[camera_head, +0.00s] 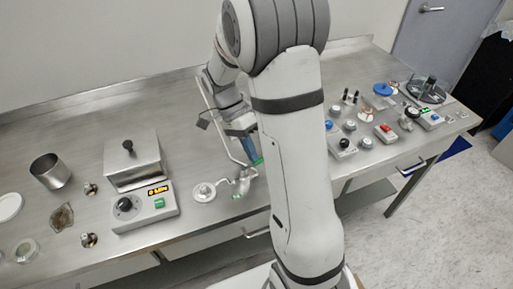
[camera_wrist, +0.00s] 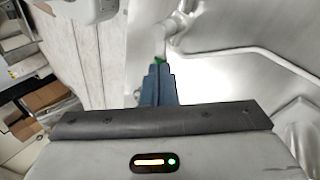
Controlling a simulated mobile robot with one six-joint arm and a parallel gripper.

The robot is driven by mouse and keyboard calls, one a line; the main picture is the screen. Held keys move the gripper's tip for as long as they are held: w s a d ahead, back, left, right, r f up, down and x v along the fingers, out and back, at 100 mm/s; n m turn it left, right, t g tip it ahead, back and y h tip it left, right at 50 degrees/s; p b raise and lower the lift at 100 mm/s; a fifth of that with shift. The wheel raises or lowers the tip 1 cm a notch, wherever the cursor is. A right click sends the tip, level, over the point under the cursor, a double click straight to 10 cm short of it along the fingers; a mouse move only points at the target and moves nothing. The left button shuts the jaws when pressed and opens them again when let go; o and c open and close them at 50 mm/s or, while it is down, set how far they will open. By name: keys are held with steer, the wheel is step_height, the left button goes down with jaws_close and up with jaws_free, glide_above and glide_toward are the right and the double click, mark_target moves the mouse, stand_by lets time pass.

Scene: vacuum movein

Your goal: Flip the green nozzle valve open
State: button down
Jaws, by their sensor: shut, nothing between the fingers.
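The green nozzle valve (camera_head: 258,162) shows as a small green piece at the end of the thin metal pipe, beside my arm in the head view. In the wrist view the green valve (camera_wrist: 160,59) is just beyond my fingertips, mostly hidden by them. My gripper (camera_head: 251,154) has blue fingers pointing down at the valve. In the wrist view my gripper (camera_wrist: 158,68) is shut with nothing held. Whether the fingertips touch the valve, I cannot tell. The metal nozzle fitting (camera_head: 241,182) hangs below, near the bench's front edge. The valve's lever position is not clear.
A control box with a green button (camera_head: 159,203) stands left of the nozzle. A round metal disc (camera_head: 204,192) lies near the nozzle. Several small devices, such as a box with a red button (camera_head: 385,133), crowd the bench right of my arm.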

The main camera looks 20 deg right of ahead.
steer(key=d+p+v, duration=0.1)
steer(key=p+v, duration=0.1)
steer(key=v, duration=1.2)
steer(key=shift+w, duration=0.1)
